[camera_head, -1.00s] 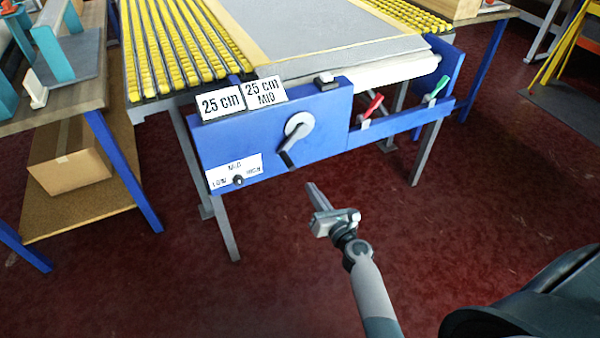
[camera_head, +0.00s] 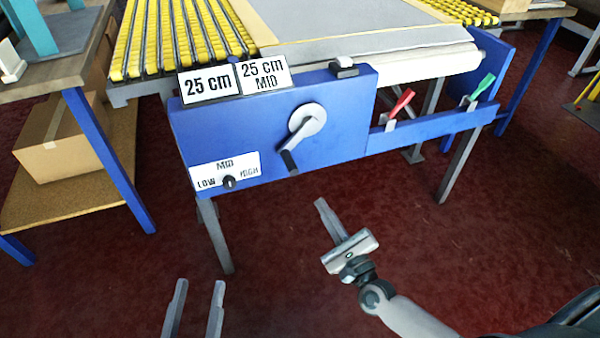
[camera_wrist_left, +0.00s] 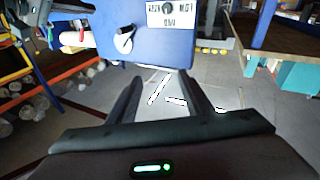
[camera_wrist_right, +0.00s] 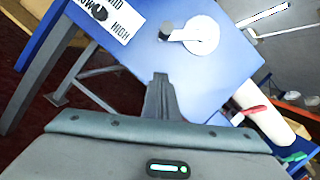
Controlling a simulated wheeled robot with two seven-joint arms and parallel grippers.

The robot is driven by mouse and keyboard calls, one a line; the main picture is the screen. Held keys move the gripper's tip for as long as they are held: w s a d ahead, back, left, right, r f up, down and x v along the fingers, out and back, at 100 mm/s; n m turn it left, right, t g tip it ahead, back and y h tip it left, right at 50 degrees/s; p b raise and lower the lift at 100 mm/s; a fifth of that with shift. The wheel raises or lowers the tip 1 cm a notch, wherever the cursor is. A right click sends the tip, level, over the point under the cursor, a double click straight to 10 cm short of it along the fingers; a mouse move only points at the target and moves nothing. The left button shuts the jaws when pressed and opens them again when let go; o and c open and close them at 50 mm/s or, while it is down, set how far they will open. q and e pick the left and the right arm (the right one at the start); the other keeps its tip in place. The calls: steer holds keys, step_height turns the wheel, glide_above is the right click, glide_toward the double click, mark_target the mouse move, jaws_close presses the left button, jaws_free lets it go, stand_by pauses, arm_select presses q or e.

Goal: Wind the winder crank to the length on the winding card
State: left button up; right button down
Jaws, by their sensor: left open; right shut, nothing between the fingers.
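The winder crank (camera_head: 300,135) is a pale disc with a dark handle pointing down-left, on the front of a blue panel (camera_head: 345,115). It also shows in the left wrist view (camera_wrist_left: 124,40) and the right wrist view (camera_wrist_right: 199,35). Two white cards stand on the panel's top: "25 cm" (camera_head: 207,84) and "25 cm MID" (camera_head: 264,74). A LOW/MID/HIGH dial (camera_head: 229,182) sits at the panel's lower left. My right gripper (camera_head: 322,203) is shut and empty, below and apart from the crank. My left gripper (camera_head: 200,284) is open and empty, low in front of the panel.
Red (camera_head: 402,102) and green (camera_head: 482,87) levers stand on the blue rail at right. A wooden table (camera_head: 62,65) with a cardboard box (camera_head: 62,140) below stands at left. The floor in front is clear.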

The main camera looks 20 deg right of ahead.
mark_target(292, 169)
arm_select(q)
step_height(292, 169, down, 8)
steer(key=a+g+y+p, duration=0.1)
steer(key=g+p, duration=0.1)
steer(key=g, duration=0.2)
steer(key=shift+a+g+y, duration=0.3)
arm_select(e)
steer(key=w+a+r, duration=0.4)
steer(key=w+r, duration=0.1)
steer(key=w, duration=0.4)
steer(key=shift+w+r, duration=0.15)
steer(key=shift+w, duration=0.15)
steer(key=shift+r, duration=0.1)
steer(key=shift+a+r+m+p, duration=0.2)
steer(key=shift+m+p, duration=0.1)
steer(key=shift+a+r+m, duration=0.4)
steer(key=shift+m, duration=0.1)
arm_select(q)
steer(key=shift+s+a+f+g, duration=0.15)
steer(key=shift+f+g, duration=0.15)
steer(key=shift+f, duration=0.15)
steer(key=shift+s+a+f+g, duration=0.1)
steer(key=shift+s+f+g, duration=0.05)
steer(key=shift+f+g, duration=0.2)
arm_select(e)
steer(key=shift+a+r, duration=0.1)
